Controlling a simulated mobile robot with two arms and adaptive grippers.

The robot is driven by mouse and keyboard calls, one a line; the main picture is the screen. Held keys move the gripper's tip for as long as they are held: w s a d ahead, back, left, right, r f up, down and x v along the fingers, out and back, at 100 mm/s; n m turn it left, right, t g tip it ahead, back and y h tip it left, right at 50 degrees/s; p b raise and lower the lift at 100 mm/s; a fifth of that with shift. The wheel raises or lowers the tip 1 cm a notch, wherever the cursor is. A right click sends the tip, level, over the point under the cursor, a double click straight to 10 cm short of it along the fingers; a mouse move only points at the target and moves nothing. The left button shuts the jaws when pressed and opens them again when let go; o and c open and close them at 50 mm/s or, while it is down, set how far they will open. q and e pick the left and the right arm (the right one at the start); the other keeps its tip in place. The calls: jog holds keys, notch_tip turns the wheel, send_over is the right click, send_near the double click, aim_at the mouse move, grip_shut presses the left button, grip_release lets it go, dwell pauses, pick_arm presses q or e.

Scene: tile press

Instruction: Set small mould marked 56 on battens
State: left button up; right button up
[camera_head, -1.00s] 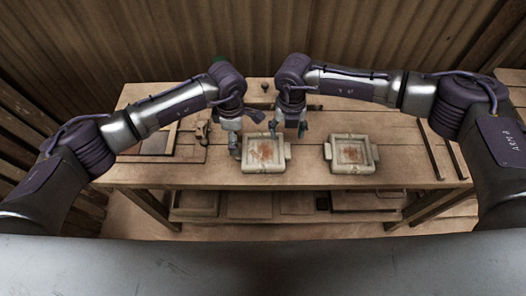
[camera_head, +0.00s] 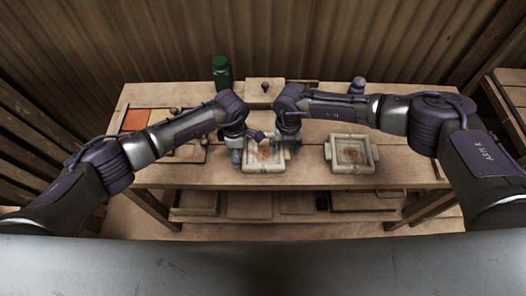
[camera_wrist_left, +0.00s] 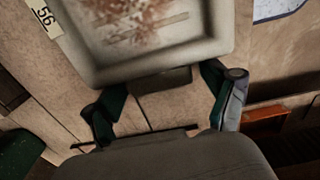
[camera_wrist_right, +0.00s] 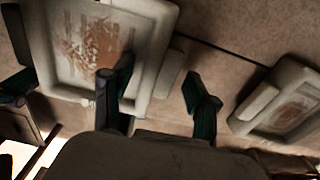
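The pale square mould with a reddish worn centre (camera_head: 264,165) lies on the bench between my grippers. In the left wrist view this mould (camera_wrist_left: 155,62) has a tag reading 56 (camera_wrist_left: 45,17) beside it. My left gripper (camera_head: 237,152) is at its left side; in that wrist view its fingers (camera_wrist_left: 168,105) are spread around the side lug (camera_wrist_left: 163,80). My right gripper (camera_head: 287,138) is at its right side, fingers (camera_wrist_right: 155,100) apart near the lug (camera_wrist_right: 170,66), contact unclear. A thin batten end (camera_head: 435,168) shows at the bench's right; my right arm hides the rest.
A second similar mould (camera_head: 350,165) lies to the right, also in the right wrist view (camera_wrist_right: 285,105). A green bottle (camera_head: 221,72), a wooden box (camera_head: 264,90) and a purple-topped bottle (camera_head: 357,86) stand at the back. An orange panel (camera_head: 135,120) lies at the left.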

pick_arm(q)
jog(key=c, duration=0.8)
pick_arm(e)
jog(key=c, duration=0.8)
pick_arm(q)
jog(key=shift+c, duration=1.3)
pick_arm(e)
grip_shut()
pick_arm(q)
grip_shut()
jog(key=shift+r, duration=0.1)
pick_arm(e)
jog(key=shift+r, duration=0.1)
